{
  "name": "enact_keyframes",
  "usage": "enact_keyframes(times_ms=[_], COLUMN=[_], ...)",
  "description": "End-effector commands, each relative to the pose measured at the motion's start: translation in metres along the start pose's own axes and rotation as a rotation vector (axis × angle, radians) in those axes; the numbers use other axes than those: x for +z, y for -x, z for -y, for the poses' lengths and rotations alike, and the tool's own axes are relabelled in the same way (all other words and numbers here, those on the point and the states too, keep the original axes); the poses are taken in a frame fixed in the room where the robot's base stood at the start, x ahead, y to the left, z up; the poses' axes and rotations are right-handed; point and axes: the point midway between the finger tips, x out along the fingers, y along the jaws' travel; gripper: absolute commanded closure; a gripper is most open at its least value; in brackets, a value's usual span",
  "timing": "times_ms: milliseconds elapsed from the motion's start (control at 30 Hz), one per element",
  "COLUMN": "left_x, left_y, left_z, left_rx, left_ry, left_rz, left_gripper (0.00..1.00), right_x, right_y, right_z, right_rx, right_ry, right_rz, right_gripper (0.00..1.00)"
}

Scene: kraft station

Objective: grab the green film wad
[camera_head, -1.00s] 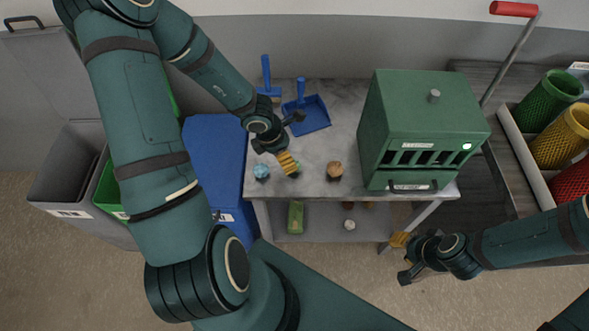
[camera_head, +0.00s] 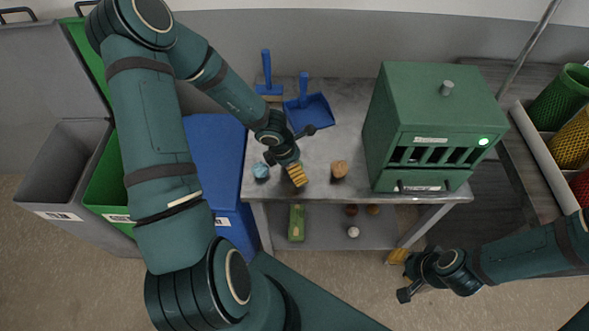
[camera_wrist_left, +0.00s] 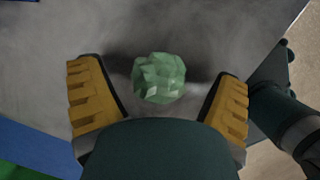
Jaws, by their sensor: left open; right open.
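The green film wad (camera_wrist_left: 159,78), a pale green crumpled lump, lies on the grey tabletop in the left wrist view. It sits between the two yellow fingers of my left gripper (camera_wrist_left: 158,88), with gaps on both sides. In the head view my left gripper (camera_head: 292,172) is over the front part of the table and hides the wad. My left gripper is open and empty. My right gripper (camera_head: 399,273) is open and empty, in front of the table's right front leg.
A light blue wad (camera_head: 261,171) lies left of my left gripper, and a brown wad (camera_head: 339,169) lies right of it. A blue dustpan (camera_head: 309,112) lies behind. A green slotted box (camera_head: 430,120) fills the table's right side. A blue bin (camera_head: 212,150) stands left.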

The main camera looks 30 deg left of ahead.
Motion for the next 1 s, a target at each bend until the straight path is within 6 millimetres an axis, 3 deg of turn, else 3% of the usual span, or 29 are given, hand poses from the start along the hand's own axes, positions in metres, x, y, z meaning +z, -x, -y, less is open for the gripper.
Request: enact_keyframes(times_ms=[233, 400, 433, 1000], left_x=[0.001, 0.001, 0.001, 0.003], left_y=[-0.001, -0.001, -0.001, 0.008], left_z=[0.000, 0.000, 0.000, 0.000], left_rx=[0.001, 0.001, 0.001, 0.001], left_ry=[0.000, 0.000, 0.000, 0.001], left_rz=[0.001, 0.001, 0.001, 0.000], left_gripper=[0.11, 0.57, 0.60, 0.61], right_x=[0.000, 0.000, 0.000, -0.003], right_y=[0.000, 0.000, 0.000, 0.006], right_z=[0.000, 0.000, 0.000, 0.002], right_rx=[0.000, 0.000, 0.000, 0.000], right_ry=[0.001, 0.000, 0.000, -0.001], right_rz=[0.001, 0.000, 0.000, -0.005], right_gripper=[0.66, 0.66, 0.66, 0.66])
